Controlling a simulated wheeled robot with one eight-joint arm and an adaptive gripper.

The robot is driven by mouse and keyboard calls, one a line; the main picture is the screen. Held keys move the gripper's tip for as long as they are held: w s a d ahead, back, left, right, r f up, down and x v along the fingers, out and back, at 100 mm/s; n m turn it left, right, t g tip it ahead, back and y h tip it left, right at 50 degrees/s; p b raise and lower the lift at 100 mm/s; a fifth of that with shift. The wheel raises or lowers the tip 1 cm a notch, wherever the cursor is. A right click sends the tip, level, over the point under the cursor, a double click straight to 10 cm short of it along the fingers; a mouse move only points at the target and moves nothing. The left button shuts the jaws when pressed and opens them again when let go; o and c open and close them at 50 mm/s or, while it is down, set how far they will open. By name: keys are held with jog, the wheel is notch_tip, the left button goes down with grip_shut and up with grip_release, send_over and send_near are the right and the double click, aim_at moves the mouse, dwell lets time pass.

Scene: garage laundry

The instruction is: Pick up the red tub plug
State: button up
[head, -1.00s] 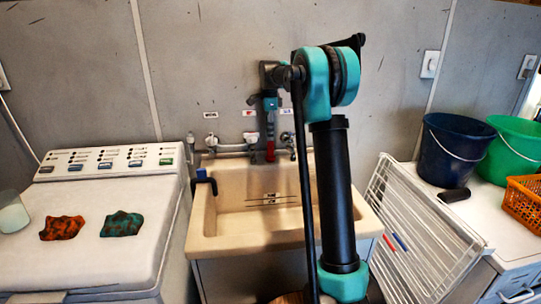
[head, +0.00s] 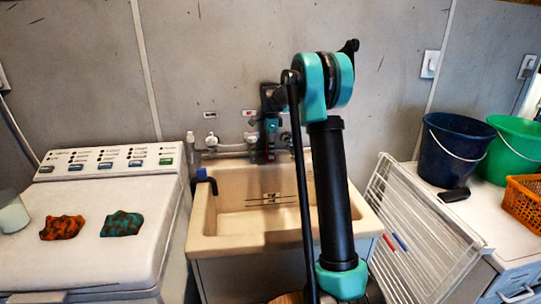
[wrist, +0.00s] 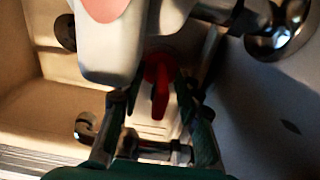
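The red tub plug (wrist: 159,88) shows in the wrist view, at the pipe and taps above the sink; its upper end is partly hidden. My gripper (wrist: 155,100) is open, with one finger on each side of the plug and visible gaps between. I cannot tell whether either finger touches it. In the head view my gripper (head: 270,143) is at the middle of the tap pipe, pointing down, and mostly hides the plug.
The beige sink (head: 225,232) lies below. A white tap body (wrist: 112,45) with a pink disc crowds the wrist view, with a chrome fitting (wrist: 285,28) at right. A white drying rack (head: 425,235) stands right of the sink; a washer (head: 85,240) with two cloths stands left.

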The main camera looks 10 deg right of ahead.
grip_shut()
jog(key=shift+r, duration=0.15)
